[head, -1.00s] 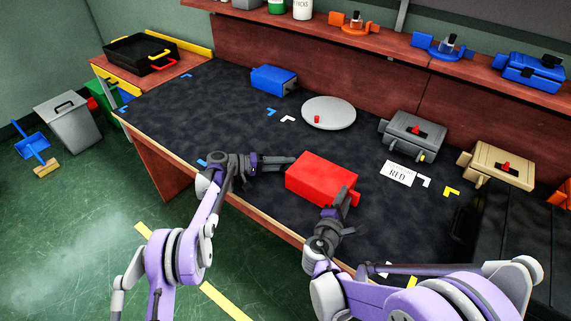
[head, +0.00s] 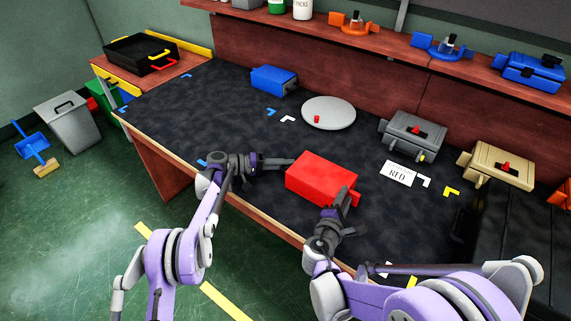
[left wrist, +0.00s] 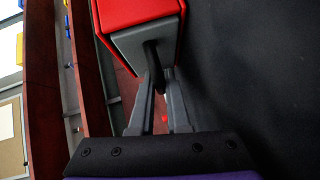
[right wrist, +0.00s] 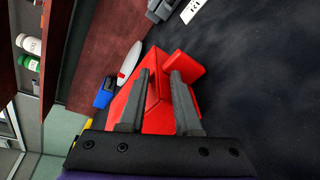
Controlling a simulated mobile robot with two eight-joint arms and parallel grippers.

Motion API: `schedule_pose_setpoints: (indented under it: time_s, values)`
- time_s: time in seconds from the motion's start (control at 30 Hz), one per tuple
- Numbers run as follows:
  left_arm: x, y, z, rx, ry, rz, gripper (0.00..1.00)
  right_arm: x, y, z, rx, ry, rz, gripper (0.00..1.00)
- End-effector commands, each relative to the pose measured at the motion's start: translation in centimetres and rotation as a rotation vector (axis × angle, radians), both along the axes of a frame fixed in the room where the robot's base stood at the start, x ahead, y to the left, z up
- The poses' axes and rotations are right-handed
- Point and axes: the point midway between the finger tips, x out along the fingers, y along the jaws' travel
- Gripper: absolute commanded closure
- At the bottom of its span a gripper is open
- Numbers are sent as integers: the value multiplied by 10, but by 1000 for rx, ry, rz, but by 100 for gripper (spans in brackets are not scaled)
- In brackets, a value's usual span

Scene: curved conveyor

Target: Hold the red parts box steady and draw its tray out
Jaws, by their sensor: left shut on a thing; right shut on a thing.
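The red parts box (head: 320,178) lies on the dark mat in the middle of the table. My left gripper (head: 290,162) is at its left end. In the left wrist view, the fingers (left wrist: 160,78) are shut on a dark handle (left wrist: 152,55) on the box's grey end panel (left wrist: 145,42). My right gripper (head: 346,197) is at the box's right end, where a red tray front (head: 355,198) shows. In the right wrist view, its fingers (right wrist: 161,78) are shut on a red part there, beside a red block (right wrist: 185,68). The tray's inside is hidden.
A white card reading RED (head: 398,173) lies right of the box. A grey box (head: 412,135) and a tan box (head: 497,163) stand further right. A round grey plate (head: 329,113) with a small red piece and a blue box (head: 273,80) are behind.

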Motion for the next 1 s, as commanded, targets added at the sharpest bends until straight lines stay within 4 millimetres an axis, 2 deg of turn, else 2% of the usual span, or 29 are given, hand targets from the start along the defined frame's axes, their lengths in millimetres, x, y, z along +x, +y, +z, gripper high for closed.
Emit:
schedule_pose_setpoints:
  time_s: [0.6,1.0]
  values:
    - [0,1,0,-2,0,-2,100,1,3,-4,12,4,6,100]
    - [34,50,0,-1,-1,3,100,0,2,-4,12,4,5,100]
